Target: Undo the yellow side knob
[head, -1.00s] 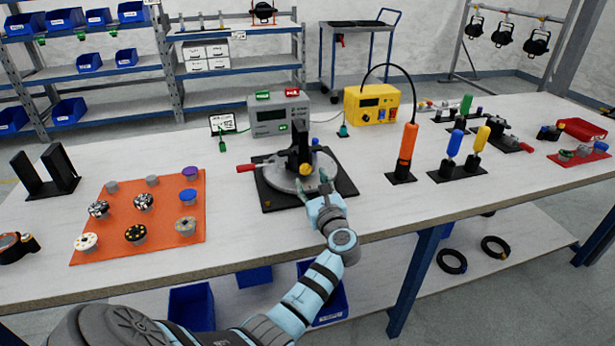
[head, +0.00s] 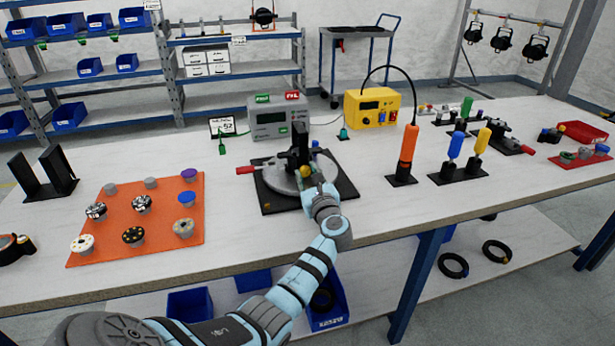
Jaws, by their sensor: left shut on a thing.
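The yellow side knob (head: 306,171) shows low on the front of a dark upright holder (head: 299,150) that stands on a round grey turntable (head: 280,183) with a black base plate (head: 341,179). My left gripper (head: 311,184) reaches in from the front and is shut at the yellow knob. Its fingers and wrist hide part of the knob and the turntable's front right. A small blue knob (head: 315,146) shows higher on the holder's right side. My right gripper is out of view.
A red handle (head: 244,169) sticks out left of the turntable. An orange mat (head: 165,200) with several round parts lies left. An orange tool on a stand (head: 408,146) and blue and yellow screwdrivers (head: 454,144) stand right. A grey tester (head: 278,118) and yellow power unit (head: 372,106) stand behind.

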